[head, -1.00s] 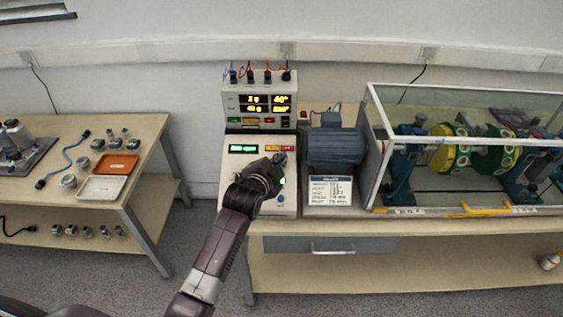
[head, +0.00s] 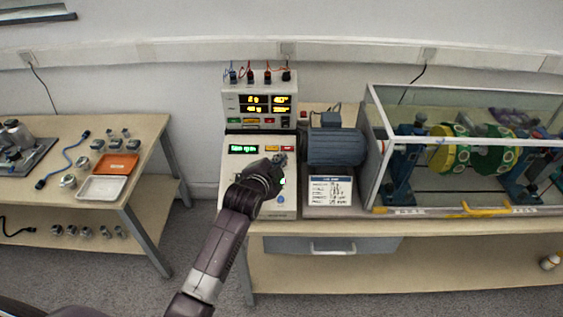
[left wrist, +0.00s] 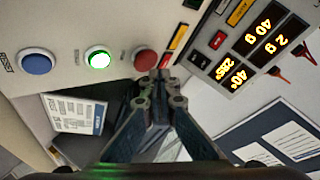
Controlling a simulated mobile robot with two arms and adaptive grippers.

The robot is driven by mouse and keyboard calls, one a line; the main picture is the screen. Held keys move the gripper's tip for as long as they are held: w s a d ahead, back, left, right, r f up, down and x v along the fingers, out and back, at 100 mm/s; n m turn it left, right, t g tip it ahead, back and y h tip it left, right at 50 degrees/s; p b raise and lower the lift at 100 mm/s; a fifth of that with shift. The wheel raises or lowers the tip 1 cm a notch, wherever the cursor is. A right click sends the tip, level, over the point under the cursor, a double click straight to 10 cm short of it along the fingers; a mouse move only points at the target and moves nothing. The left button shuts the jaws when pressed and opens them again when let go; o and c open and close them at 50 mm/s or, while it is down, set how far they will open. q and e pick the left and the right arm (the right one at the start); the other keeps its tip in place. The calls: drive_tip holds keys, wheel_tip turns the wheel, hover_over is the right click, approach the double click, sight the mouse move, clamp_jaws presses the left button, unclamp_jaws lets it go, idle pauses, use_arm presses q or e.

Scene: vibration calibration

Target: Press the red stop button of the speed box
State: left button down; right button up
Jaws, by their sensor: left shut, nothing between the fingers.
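The speed box (head: 232,168) is a pale box with a sloped front and a lit green display, standing on the bench. In the left wrist view its red button (left wrist: 145,60) is in a row with a lit green button (left wrist: 98,58) and a blue button (left wrist: 34,62). My left gripper (head: 281,158) is over the right part of the speed box, shut and empty. In the left wrist view its closed fingertips (left wrist: 161,74) are right beside the red button, overlapping its lower right edge. I cannot tell whether they touch it. In the head view the gripper hides the red button.
A meter box (head: 230,108) with amber displays stands behind the speed box. A blue motor (head: 335,146) and a label card (head: 330,191) are just to the right. A clear-walled rotor case (head: 376,165) fills the bench's right side. A left table (head: 140,140) holds trays and small parts.

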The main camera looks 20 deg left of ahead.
use_arm(q)
drive_tip(key=shift+w+f, duration=0.2)
drive_tip(key=shift+f, duration=0.15)
drive_tip(key=shift+w+a+f+b, duration=0.1)
drive_tip(key=shift+a+f+b, duration=0.05)
drive_tip(key=shift+f+b, duration=0.2)
idle(0.6)
idle(0.4)
drive_tip(key=shift+s+r+p, duration=0.25)
drive_tip(key=shift+r+p, duration=0.4)
drive_tip(key=shift+p, duration=0.4)
drive_tip(key=shift+s, duration=0.1)
